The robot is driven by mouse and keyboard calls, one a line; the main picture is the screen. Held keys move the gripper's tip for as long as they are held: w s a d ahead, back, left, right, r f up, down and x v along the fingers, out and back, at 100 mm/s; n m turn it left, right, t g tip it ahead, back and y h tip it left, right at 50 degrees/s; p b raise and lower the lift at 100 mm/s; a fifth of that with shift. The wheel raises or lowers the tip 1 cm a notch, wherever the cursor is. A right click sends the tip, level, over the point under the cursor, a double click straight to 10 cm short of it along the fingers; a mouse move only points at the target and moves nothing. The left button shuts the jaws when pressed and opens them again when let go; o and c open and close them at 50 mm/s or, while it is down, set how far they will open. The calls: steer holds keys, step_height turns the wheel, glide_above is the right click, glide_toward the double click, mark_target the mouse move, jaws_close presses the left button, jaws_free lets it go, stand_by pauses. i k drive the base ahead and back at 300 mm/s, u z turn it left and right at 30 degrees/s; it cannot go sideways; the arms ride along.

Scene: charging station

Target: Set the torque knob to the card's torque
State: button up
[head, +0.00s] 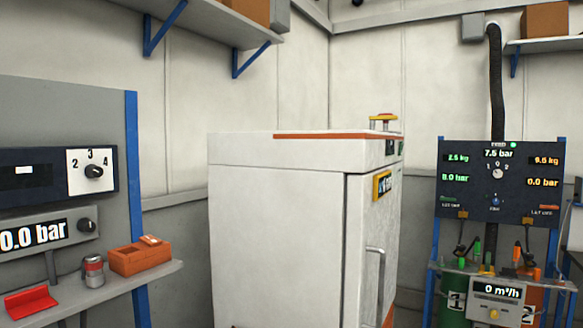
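A black knob (93,171) sits on a white dial plate (77,183) marked 2, 3 and 4, on a dark unit (35,198) at the left. No label says whether this is the torque knob, and its pointer is too small to read for certain. A second black knob (86,226) is below it, beside a display (34,235) reading 0.0 bar. I cannot make out a card with a torque value. My gripper is not in view.
A shelf (110,290) under the left panel holds a red wedge (30,302), a can (93,271) and an orange box (140,258). A white cabinet (275,240) stands in the middle. A dark gauge panel (466,205) and cylinders are at the right.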

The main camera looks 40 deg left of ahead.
mark_target(91, 170)
steer(key=z, duration=0.1)
steer(key=i, duration=1.85)
steer(key=u, duration=3.4)
steer(key=i, duration=1.05)
steer(key=u, duration=0.05)
